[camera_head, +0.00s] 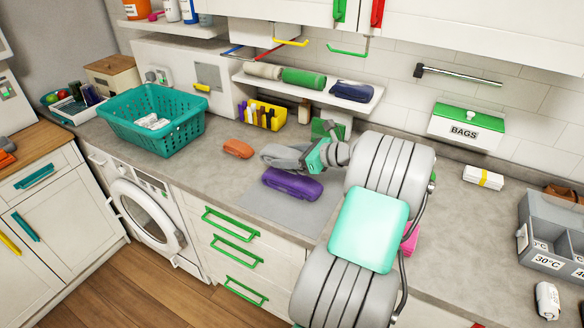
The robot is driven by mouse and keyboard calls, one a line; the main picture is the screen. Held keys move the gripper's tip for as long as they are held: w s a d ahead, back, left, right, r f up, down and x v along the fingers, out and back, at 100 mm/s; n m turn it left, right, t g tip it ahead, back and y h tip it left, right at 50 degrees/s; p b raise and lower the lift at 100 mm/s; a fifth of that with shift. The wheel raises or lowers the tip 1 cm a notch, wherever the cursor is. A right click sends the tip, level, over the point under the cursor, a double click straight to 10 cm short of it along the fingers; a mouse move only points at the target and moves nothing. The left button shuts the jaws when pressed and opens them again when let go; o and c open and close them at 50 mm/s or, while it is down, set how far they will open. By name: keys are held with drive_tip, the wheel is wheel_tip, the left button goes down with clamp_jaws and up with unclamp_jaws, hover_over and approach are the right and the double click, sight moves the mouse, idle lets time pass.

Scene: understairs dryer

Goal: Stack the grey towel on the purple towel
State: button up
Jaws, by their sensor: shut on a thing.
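The purple towel (291,184) lies rolled or folded on a grey mat on the counter, near its front edge. The grey towel (279,156) is just behind and slightly left of it in the picture. My gripper (302,156) reaches in from the right and is shut on the grey towel. The fingertips are small and partly merge with the grey cloth. I cannot tell whether the grey towel touches the purple one or hangs just above the counter behind it.
An orange towel (238,148) lies left of the grey towel. A teal basket (152,130) stands further left, and a yellow bin (262,119) behind. A wall shelf (300,92) with rolled towels overhangs the back. The grey mat (290,212) is bare in front.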

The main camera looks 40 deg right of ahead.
hover_over(291, 178)
wheel_tip(291, 178, down, 5)
drive_tip(key=shift+d+f, duration=0.1)
drive_tip(key=shift+d, duration=0.05)
wheel_tip(291, 178, down, 2)
drive_tip(key=shift+f+p, duration=0.25)
drive_tip(key=shift+p, duration=0.45)
drive_tip(key=shift+f, duration=0.1)
drive_tip(key=shift+f, duration=0.15)
drive_tip(key=o, duration=1.4)
